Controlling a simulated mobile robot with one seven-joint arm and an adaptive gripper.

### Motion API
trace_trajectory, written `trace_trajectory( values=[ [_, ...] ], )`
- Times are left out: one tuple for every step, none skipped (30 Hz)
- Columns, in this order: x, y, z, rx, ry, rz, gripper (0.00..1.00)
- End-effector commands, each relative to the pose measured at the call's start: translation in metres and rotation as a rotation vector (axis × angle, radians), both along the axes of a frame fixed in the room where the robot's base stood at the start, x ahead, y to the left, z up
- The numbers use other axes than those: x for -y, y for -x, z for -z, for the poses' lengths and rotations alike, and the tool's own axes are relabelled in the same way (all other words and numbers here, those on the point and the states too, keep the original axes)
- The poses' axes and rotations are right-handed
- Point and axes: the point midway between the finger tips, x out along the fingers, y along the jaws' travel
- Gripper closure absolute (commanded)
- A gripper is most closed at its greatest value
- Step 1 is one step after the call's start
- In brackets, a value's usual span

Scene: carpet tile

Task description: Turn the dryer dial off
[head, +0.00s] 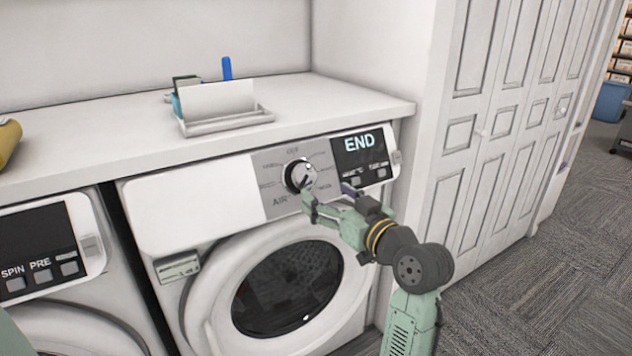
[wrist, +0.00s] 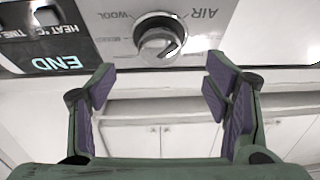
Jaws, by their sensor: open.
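The dryer dial (head: 299,174) is a round silver knob on the grey panel of the right-hand machine, with labels such as AIR around it. It also shows upside down in the wrist view (wrist: 158,44), with a dark pointer mark on its face. I cannot tell exactly which label the mark meets. My gripper (head: 328,192) is open and empty, just in front of and to the lower right of the dial in the head view. In the wrist view its purple-padded fingers (wrist: 160,72) are spread wide, with the dial beyond the gap between them. No contact is visible.
The display (head: 360,146) beside the dial reads END. The round dryer door (head: 288,290) is below. A white counter (head: 330,100) overhangs the machines and holds a tray (head: 226,122). Another machine (head: 45,255) stands left. White closet doors (head: 490,150) are right.

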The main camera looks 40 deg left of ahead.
Motion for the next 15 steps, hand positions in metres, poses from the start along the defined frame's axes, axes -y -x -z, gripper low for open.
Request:
trace_trajectory(
  values=[
    [-0.011,-0.003,-0.003,-0.002,-0.001,-0.004,0.29],
    [-0.016,-0.005,-0.003,-0.002,0.0,-0.004,0.29],
    [-0.024,-0.008,-0.003,-0.002,-0.001,-0.003,0.29],
    [-0.029,-0.009,-0.003,-0.002,-0.001,-0.003,0.29],
    [-0.035,-0.012,-0.003,-0.002,-0.001,-0.003,0.29],
    [-0.041,-0.015,-0.003,-0.002,-0.001,-0.001,0.29],
    [-0.046,-0.016,-0.003,-0.001,0.0,-0.002,0.29],
    [-0.05,-0.017,-0.002,-0.001,0.0,-0.002,0.29],
    [-0.055,-0.02,-0.003,-0.001,-0.001,-0.001,0.29],
    [-0.059,-0.021,-0.002,-0.001,-0.001,0.0,0.29],
    [-0.062,-0.023,-0.002,-0.001,-0.001,0.0,0.29],
    [-0.065,-0.024,-0.002,0.0,-0.002,0.0,0.29],
    [-0.067,-0.024,-0.002,0.0,-0.002,0.0,0.29],
    [-0.069,-0.025,-0.002,0.0,-0.002,0.0,0.29],
    [-0.071,-0.026,-0.001,-0.001,-0.001,0.0,0.29]
  ],
)
